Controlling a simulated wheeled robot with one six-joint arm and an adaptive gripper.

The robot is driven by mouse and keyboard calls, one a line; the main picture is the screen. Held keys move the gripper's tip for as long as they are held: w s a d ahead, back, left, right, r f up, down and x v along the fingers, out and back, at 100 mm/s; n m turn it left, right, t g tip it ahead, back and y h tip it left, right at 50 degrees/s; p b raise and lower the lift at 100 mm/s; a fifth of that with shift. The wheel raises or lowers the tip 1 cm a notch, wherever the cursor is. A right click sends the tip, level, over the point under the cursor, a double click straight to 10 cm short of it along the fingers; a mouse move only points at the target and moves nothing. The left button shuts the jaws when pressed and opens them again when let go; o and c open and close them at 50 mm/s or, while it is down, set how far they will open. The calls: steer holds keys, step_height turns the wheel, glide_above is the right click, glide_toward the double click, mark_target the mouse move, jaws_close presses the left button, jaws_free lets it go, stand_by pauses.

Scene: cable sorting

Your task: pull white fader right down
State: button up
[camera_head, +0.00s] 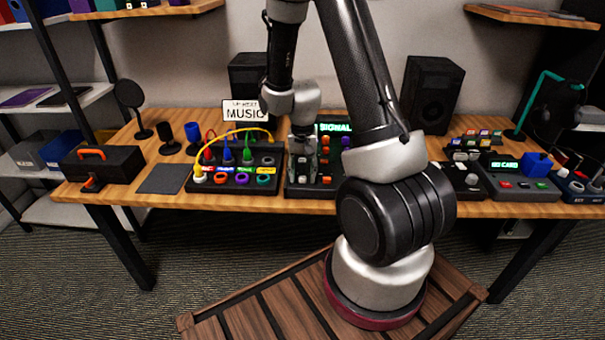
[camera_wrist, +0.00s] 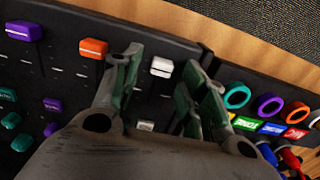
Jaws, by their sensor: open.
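My gripper (camera_wrist: 162,82) is open, fingers pointing down at the black mixer panel (camera_wrist: 60,72). In the wrist view a white fader cap (camera_wrist: 161,67) lies in the gap between the two fingertips, with no clear contact on either side. A second, smaller white cap (camera_wrist: 146,125) shows farther back between the fingers, partly hidden by the gripper. An orange cap (camera_wrist: 93,49) and a purple cap (camera_wrist: 25,31) sit in line with the front white cap. In the head view my gripper (camera_head: 303,145) is over the left part of the mixer (camera_head: 312,189), hiding some of its controls.
The patch box with coloured rings (camera_head: 232,187) and plugged cables stands close to the mixer's left side. A lit SIGNAL display (camera_head: 334,127) is at the mixer's back. A speaker (camera_head: 248,82) and a MUSIC sign (camera_head: 246,110) stand behind. The table's front edge is near.

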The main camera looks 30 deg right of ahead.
step_height(320, 180, up, 11)
stand_by(0.3)
steer(key=shift+r, duration=0.1)
steer(key=s+a+r+n+t, duration=0.1)
steer(key=s+r+n+t, duration=0.1)
steer(key=s+r, duration=0.7)
steer(key=s+a+r+n+t, duration=0.2)
steer(key=s+r+n, duration=0.2)
steer(key=s+r, duration=0.6)
steer(key=shift+s+r+n, duration=0.2)
steer(key=shift+s+n, duration=0.2)
steer(key=shift+s, duration=0.3)
